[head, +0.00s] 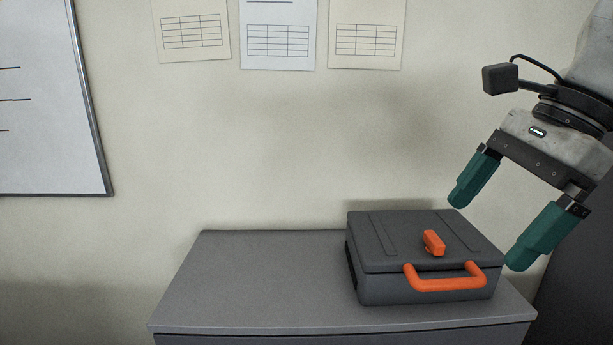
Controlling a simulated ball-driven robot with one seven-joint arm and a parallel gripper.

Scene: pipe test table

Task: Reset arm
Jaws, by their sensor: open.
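My gripper (487,229) is at the right of the head view, with its two green fingers wide apart and nothing between them. It points down and to the left. It appears above and to the right of a dark grey case. One fingertip shows close to the case's right edge, but I cannot tell how far apart they are.
The closed case (372,290), with an orange handle (447,284) and orange latch (434,243), lies on the right part of a grey cabinet top (260,285). The cabinet's left part is clear. A whiteboard (45,110) and paper sheets (278,20) hang on the wall behind.

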